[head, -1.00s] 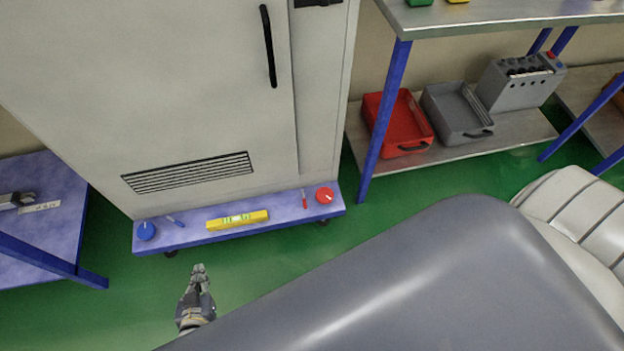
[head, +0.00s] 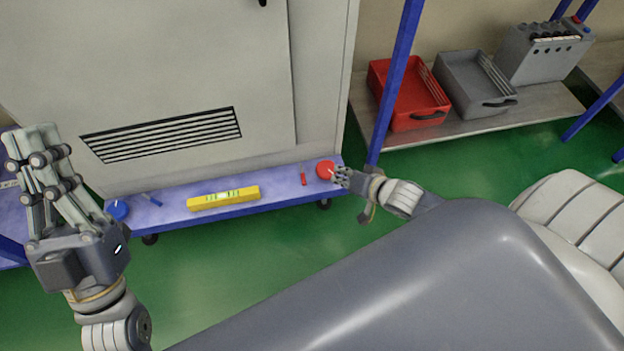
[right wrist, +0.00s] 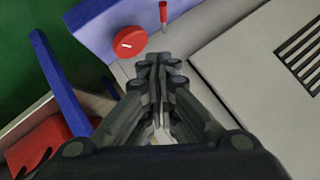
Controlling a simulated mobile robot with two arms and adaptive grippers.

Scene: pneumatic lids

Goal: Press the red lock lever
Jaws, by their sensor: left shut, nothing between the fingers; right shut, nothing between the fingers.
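The red lever (head: 303,178) is a short thin stick at the right end of the blue base ledge (head: 275,192) of a grey cabinet. A red round knob (head: 325,169) with a white mark is just right of it. My right gripper (head: 338,175) is shut and empty, its tips at or very near the knob in the head view; contact cannot be told. In the right wrist view, the lever (right wrist: 163,12) is beyond the shut fingertips (right wrist: 158,62), and the knob (right wrist: 127,42) is to their upper left. My left gripper (head: 35,142) is shut, raised at the left.
A yellow level (head: 223,198) lies mid-ledge. A blue lever (head: 151,199) and blue knob (head: 117,210) are at its left end. A blue rack post (head: 397,85) stands right of the cabinet, with red (head: 410,95) and grey bins (head: 474,85) behind. Green floor in front is open.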

